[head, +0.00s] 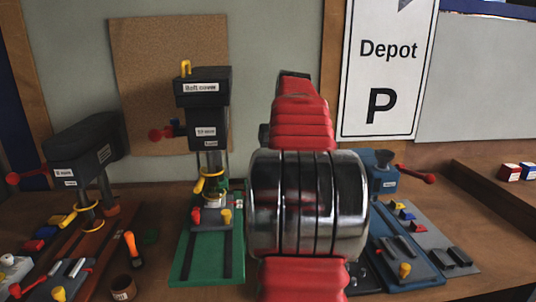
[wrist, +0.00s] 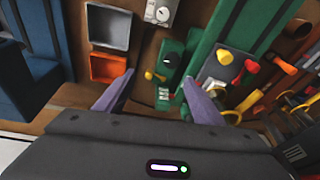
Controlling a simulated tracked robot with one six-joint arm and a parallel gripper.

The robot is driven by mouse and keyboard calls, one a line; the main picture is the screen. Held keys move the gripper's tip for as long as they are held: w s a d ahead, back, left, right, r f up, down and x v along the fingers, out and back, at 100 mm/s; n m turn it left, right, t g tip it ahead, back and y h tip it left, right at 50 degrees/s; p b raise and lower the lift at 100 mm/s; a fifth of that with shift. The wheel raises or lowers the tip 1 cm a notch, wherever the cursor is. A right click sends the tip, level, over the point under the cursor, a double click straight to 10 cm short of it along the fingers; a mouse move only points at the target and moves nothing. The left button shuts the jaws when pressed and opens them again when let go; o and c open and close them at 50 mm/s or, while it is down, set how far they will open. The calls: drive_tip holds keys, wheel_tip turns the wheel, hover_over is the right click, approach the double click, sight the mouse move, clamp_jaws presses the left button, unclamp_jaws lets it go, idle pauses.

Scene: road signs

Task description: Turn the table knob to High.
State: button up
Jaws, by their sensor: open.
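In the wrist view, my gripper (wrist: 158,77) is open, with its two purple fingers apart and nothing held between them. A green unit (wrist: 175,47) with a dark round dial (wrist: 169,64) and a small white pointer lies beyond the fingertips, roughly in line with the gap. A yellow knob (wrist: 155,76) sits at its left side, and small white labels (wrist: 163,94) lie below the dial. The label text is too small to read, so I cannot tell which control is the table knob or its setting. In the head view, my arm hides the gripper and this unit.
Left of the unit are a grey tray (wrist: 108,27) and an orange tray (wrist: 108,68). A grey dial box (wrist: 161,11) lies beyond. A green machine base (wrist: 240,30) and red and yellow knobs crowd the right. The head view shows a green-based drill press (head: 203,88) on the bench.

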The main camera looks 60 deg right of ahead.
drive_tip(key=s+a+r+h, duration=0.1)
drive_tip(key=a+r, duration=0.5)
drive_tip(key=r, duration=0.2)
drive_tip(key=shift+a+t, duration=0.3)
drive_tip(key=shift+t, duration=0.1)
drive_tip(key=w+a+f+n+t, duration=0.1)
drive_tip(key=w+a+f+n, duration=0.15)
drive_tip(key=a, duration=0.85)
drive_tip(key=w+a+f+n, duration=0.1)
drive_tip(key=a+f, duration=0.2)
drive_tip(key=a, duration=0.8)
drive_tip(key=s+a+f+n+y, duration=0.1)
drive_tip(key=s+a+f+n, duration=0.1)
drive_tip(key=s+a+f, duration=0.2)
drive_tip(key=s+a+f+n+t+y, duration=0.1)
drive_tip(key=s+a+f+n, duration=0.2)
drive_tip(key=a+f, duration=0.7)
drive_tip(key=s+a, duration=0.1)
drive_tip(key=a, duration=0.4)
drive_tip(key=shift+s+a, duration=0.35)
